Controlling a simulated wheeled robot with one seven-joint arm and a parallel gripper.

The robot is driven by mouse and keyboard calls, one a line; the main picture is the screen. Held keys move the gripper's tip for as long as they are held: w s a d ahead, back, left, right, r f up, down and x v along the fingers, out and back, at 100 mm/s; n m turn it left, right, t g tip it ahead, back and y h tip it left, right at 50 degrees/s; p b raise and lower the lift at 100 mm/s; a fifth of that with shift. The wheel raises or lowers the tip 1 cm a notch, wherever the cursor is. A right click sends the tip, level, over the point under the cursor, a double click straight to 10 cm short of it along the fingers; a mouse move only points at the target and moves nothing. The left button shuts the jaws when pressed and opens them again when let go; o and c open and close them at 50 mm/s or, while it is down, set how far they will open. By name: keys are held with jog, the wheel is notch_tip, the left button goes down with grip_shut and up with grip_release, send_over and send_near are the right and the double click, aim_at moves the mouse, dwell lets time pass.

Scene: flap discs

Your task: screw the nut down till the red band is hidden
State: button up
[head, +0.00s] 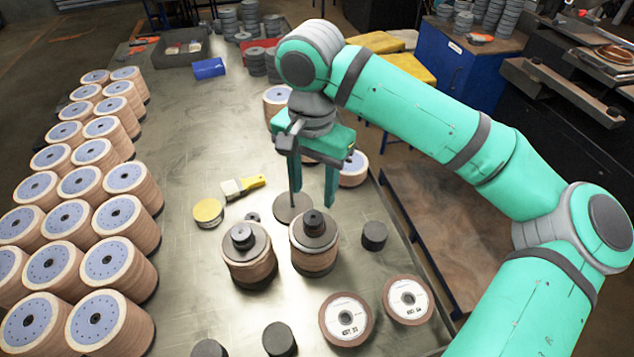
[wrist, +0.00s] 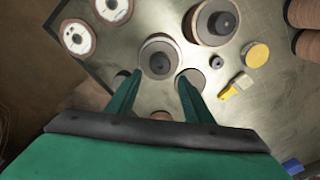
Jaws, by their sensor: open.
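Two stacks of tan discs stand near the middle of the table, each with a dark plate and dark nut on top. The right stack (head: 314,262) has its nut (head: 313,222) just in front of my gripper (head: 312,203); the left stack (head: 249,268) has its nut (head: 242,237). My gripper is open and empty, fingers pointing down. In the wrist view the right stack's nut (wrist: 159,63) lies beyond and between the fingertips (wrist: 159,76) as pictured; I cannot tell their height difference. No red band is discernible on either stack.
Rows of tall disc stacks (head: 111,260) fill the table's left side. A yellow-topped round tin (head: 208,212), a brush (head: 243,187), a black cylinder (head: 374,235) and labelled discs (head: 346,318) lie around the two stacks. The table between the rows and the brush is clear.

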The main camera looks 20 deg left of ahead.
aim_at(313, 219)
jog(key=shift+f, duration=4.15)
jog(key=n, duration=0.7)
jog(key=shift+n, duration=0.4)
jog(key=n, duration=0.7)
